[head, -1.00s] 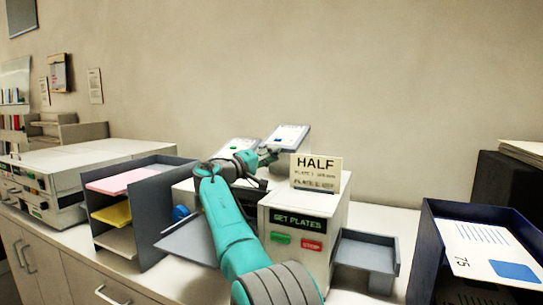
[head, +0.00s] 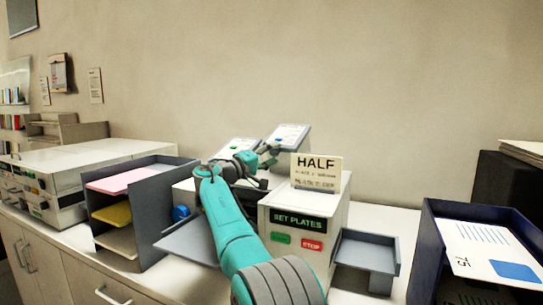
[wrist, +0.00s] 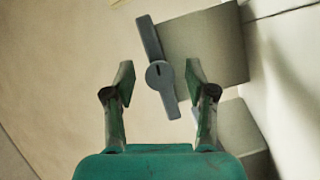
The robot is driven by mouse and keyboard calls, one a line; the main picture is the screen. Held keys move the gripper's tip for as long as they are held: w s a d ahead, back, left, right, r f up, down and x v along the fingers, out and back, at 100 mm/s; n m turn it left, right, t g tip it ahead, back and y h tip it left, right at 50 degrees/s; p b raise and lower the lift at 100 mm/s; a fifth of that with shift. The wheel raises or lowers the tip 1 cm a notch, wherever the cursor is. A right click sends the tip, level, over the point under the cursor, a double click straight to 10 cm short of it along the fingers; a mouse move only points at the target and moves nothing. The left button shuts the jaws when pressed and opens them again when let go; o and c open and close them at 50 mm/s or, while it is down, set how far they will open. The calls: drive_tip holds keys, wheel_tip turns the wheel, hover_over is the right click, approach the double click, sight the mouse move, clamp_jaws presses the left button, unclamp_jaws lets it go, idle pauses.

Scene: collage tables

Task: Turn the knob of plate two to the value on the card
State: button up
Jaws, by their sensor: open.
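My gripper (wrist: 160,85) is open. In the wrist view, a grey bar with a round hub, seemingly the knob (wrist: 160,75), shows between and slightly beyond my fingertips. A short dark mark is on its hub, and the bar stands near upright, slightly tilted. I cannot tell whether a finger touches it. In the head view, my gripper (head: 269,153) is at the right-hand tilted plate (head: 290,135), hiding its lower part. Another tilted plate (head: 238,147) stands to its left. The card (head: 316,172) reads HALF in large letters; its smaller lines are too blurred to read surely.
The white machine (head: 292,260) below the card has a SET PLATES label, a green button (head: 281,238) and a red STOP button (head: 312,245). A grey tray rack (head: 150,225) stands left, and a dark blue tray (head: 428,240) right. A wall is behind.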

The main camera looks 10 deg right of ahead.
drive_tip(key=v, duration=1.2)
